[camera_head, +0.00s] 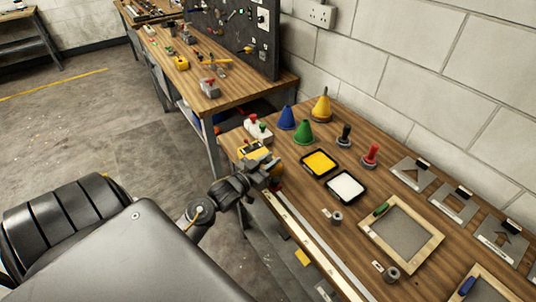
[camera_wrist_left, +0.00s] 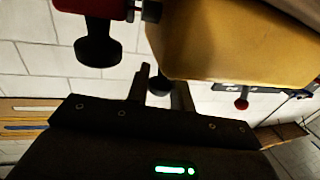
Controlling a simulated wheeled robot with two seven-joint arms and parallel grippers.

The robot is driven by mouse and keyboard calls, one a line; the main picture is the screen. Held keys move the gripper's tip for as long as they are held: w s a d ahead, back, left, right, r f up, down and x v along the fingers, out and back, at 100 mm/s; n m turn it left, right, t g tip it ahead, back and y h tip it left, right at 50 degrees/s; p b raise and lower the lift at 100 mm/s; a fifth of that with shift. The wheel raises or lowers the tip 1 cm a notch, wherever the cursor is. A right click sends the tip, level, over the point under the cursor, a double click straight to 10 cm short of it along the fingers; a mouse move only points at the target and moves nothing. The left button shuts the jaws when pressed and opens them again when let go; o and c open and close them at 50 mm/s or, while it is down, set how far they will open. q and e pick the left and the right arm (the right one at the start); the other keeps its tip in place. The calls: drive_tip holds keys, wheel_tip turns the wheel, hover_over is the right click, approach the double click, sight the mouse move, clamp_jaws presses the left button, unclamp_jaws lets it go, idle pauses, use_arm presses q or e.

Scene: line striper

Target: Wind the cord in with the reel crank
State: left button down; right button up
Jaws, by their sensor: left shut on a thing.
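The yellow reel body (camera_head: 250,150) is at the left end of the near workbench, partly hidden by my left gripper. In the left wrist view a large yellow body (camera_wrist_left: 230,45) fills the upper right. My left gripper (camera_head: 270,172) is right beside the yellow body. In the wrist view my left gripper's fingers (camera_wrist_left: 160,92) are shut on a small dark knob (camera_wrist_left: 158,82) just under the yellow body. It appears to be the crank knob, but its arm is hidden. The cord cannot be made out. My right gripper is not in view.
A white box with red and green buttons (camera_head: 257,129) stands just behind the reel. Blue (camera_head: 287,118), green (camera_head: 303,132) and yellow (camera_head: 321,105) cones stand near the wall. Yellow (camera_head: 319,163) and white (camera_head: 346,187) pads lie to the right. A long pale rail (camera_head: 310,245) runs along the front edge.

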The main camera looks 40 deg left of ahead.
use_arm(q)
drive_tip(key=shift+r, duration=0.1)
idle(0.3)
drive_tip(key=c, duration=1.3)
unclamp_jaws()
drive_tip(key=shift+o, duration=0.2)
drive_tip(key=shift+s, duration=0.3)
drive_tip(key=s+b, duration=0.3)
drive_tip(key=s, duration=0.7)
drive_tip(key=shift+a, duration=0.25)
